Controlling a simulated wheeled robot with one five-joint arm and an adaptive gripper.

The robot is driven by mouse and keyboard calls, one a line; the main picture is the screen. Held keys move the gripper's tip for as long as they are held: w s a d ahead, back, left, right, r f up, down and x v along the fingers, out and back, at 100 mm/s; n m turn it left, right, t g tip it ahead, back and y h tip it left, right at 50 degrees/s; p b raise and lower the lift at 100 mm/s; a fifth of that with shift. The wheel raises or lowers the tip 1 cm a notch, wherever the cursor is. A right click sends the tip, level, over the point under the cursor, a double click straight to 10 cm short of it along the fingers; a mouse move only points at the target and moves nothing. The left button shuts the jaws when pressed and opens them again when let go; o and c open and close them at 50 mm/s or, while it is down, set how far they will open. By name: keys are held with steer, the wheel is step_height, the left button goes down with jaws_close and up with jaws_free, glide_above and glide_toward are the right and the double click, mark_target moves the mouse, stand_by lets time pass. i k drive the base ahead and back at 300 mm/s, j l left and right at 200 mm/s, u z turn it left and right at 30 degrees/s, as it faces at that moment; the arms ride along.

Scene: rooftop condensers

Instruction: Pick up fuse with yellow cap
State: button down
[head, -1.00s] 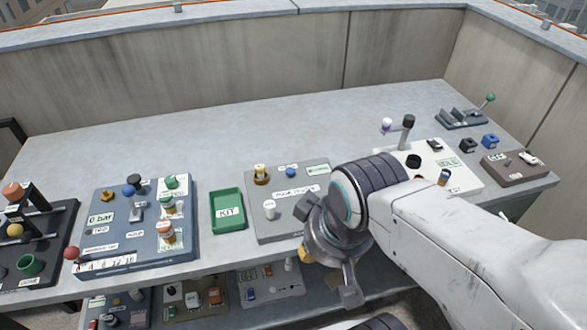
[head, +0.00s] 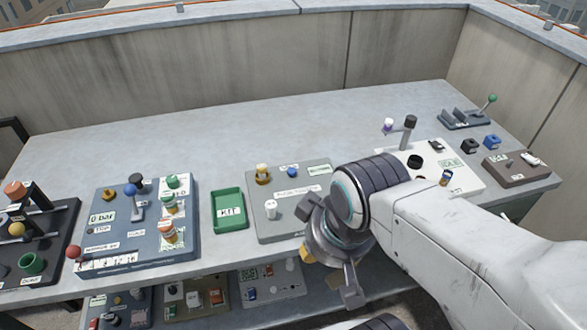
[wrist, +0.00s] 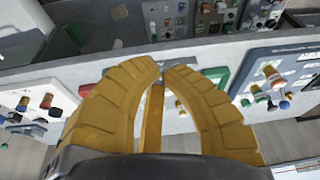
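A small upright piece with a yellow top (head: 262,171), which looks like the fuse with the yellow cap, stands in a brass-coloured base at the back left of a grey panel (head: 258,222) on the bench. A white cylinder (head: 270,209) stands in front of it. My gripper (head: 352,302) hangs at the front edge of the bench, right of this panel and apart from the fuse. In the wrist view my yellow fingers (wrist: 162,69) curve together with their tips almost meeting and nothing held.
A green KIT tray (head: 229,224) and a blue panel (head: 184,245) with knobs and jars lie to the left. A white panel (head: 467,182) with an upright black-topped lever (head: 409,128) is to the right. More panels sit on a lower shelf. The back of the bench is clear.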

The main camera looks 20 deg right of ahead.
mark_target(262, 168)
steer(key=u, duration=0.45)
steer(key=i+j+u, duration=0.1)
steer(key=u, duration=0.75)
steer(key=i+u, duration=0.15)
steer(key=u, duration=0.7)
steer(key=i+l+u, duration=0.1)
steer(key=u, duration=0.35)
